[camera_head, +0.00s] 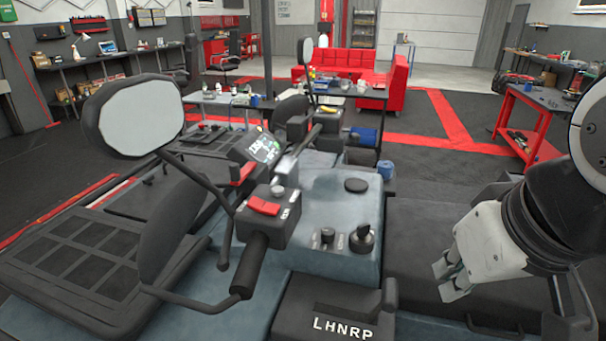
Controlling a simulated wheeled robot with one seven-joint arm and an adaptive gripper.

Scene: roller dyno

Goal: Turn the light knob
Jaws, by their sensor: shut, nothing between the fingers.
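Two small black controls stand on the grey-blue console of the vehicle: a smaller one (327,237) on the left and a larger black knob (362,239) on the right. Small pale marks lie near them, too small to read, so I cannot tell which is the light knob. My gripper (447,281) is at the lower right, pointing down and left. Its fingers are shut and empty. It is apart from both knobs, to the right of them and nearer the camera.
The handlebar grip (252,267) and switch box with a red rocker (264,206) stand left of the knobs. A mirror (136,115) rises further left. The gear housing (335,312) marked LHNRP is in front. A round black cap (356,185) sits behind.

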